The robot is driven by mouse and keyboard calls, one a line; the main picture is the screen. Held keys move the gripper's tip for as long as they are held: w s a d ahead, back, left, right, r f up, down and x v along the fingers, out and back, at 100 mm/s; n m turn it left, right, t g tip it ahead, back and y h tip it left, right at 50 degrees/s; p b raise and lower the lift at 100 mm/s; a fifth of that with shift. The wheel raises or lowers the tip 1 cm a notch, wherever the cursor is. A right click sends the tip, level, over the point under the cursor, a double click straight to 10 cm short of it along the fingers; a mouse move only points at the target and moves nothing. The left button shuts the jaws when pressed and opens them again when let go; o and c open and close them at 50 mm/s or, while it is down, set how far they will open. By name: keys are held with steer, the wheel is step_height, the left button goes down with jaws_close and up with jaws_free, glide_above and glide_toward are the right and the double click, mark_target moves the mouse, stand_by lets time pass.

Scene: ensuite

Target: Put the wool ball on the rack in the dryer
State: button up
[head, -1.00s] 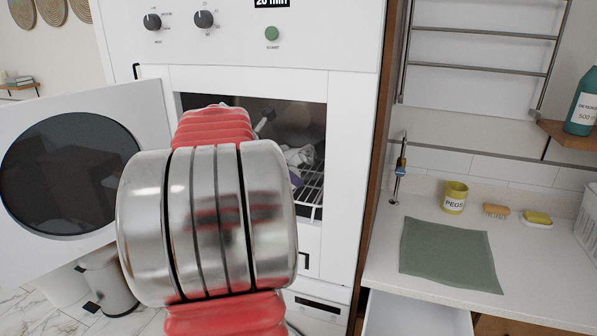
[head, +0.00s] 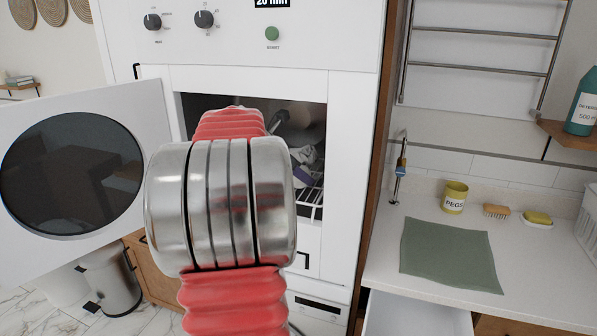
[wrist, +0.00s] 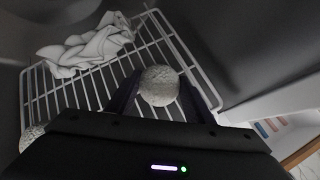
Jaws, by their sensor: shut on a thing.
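The wool ball (wrist: 159,86) is pale and speckled. In the wrist view my gripper (wrist: 162,92) is shut on it, with a dark finger on each side. The ball is over the white wire rack (wrist: 75,90) inside the dryer; I cannot tell whether it touches the wires. The dryer (head: 345,130) stands with its round-windowed door (head: 70,175) swung open to the left. In the head view my arm reaches into the opening and hides the ball and most of the gripper. The rack (head: 312,205) shows at the opening's right side.
A crumpled white cloth (wrist: 85,48) lies on the rack. Another pale round thing (wrist: 32,137) is at the rack's left edge. Dark dryer walls (wrist: 230,45) bound the right side. The counter at right holds a green cloth (head: 450,258) and a yellow pegs pot (head: 454,198); an open drawer (head: 415,315) is below.

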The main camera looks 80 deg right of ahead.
steer(key=o, duration=1)
steer(key=shift+w+a+r, duration=0.15)
steer(key=shift+a+r, duration=0.1)
steer(key=shift+r, duration=0.05)
steer(key=shift+v, duration=1.15)
steer(key=w+a, duration=0.1)
steer(key=a, duration=0.2)
steer(key=w+a, duration=0.2)
steer(key=a, duration=0.2)
steer(key=w+a, duration=0.2)
steer(key=a, duration=0.1)
steer(key=shift+w+a, duration=0.1)
steer(key=shift+a, duration=0.3)
